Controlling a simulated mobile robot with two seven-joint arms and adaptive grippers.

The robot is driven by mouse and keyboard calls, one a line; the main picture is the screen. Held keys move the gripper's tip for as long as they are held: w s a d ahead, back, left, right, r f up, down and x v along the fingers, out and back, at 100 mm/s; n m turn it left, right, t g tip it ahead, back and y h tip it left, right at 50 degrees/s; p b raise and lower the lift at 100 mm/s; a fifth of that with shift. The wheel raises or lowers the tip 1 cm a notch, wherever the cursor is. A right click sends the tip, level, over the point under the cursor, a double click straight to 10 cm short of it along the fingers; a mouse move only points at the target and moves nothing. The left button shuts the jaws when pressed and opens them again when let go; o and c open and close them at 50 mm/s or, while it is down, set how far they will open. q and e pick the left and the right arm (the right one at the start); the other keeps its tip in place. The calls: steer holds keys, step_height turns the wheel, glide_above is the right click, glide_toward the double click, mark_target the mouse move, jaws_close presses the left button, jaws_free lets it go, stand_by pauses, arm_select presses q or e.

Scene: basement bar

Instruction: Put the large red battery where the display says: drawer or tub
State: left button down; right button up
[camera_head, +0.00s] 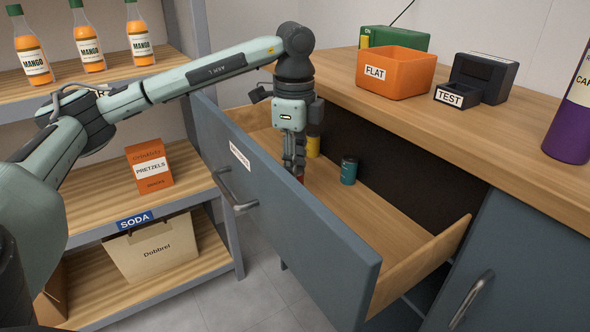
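The drawer (420,262) is pulled open. My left gripper (297,172) points down into it. A small part of a red object (301,179), probably the large red battery, shows at its fingertips; fingers and drawer front hide the rest. I cannot tell whether the fingers grip it. The orange tub (422,78) labelled FLAT stands on the counter. Right of it is a dark tester (497,82) with a holder labelled TEST (450,98); I can read nothing on its display. My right gripper is not in view.
A teal battery (348,170) and a yellow one (313,146) stand in the drawer behind the gripper. A green box (410,39) and a purple bottle (568,130) are on the counter (400,110). Shelves (90,210) with bottles and pretzels stand left.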

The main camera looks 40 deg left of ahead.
arm_select(q)
steer(key=shift+f, duration=0.1)
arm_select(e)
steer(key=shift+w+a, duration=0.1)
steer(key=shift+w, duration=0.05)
arm_select(q)
steer(key=c, duration=1.2)
jaws_free()
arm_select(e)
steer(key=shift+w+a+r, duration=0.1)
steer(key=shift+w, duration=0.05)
arm_select(q)
steer(key=shift+r, duration=0.2)
step_height(320, 180, up, 9)
steer(key=shift+r+p, duration=0.1)
steer(key=shift+p, duration=0.6)
step_height(320, 180, up, 3)
steer(key=shift+f+p, duration=0.2)
steer(key=shift+p, duration=0.25)
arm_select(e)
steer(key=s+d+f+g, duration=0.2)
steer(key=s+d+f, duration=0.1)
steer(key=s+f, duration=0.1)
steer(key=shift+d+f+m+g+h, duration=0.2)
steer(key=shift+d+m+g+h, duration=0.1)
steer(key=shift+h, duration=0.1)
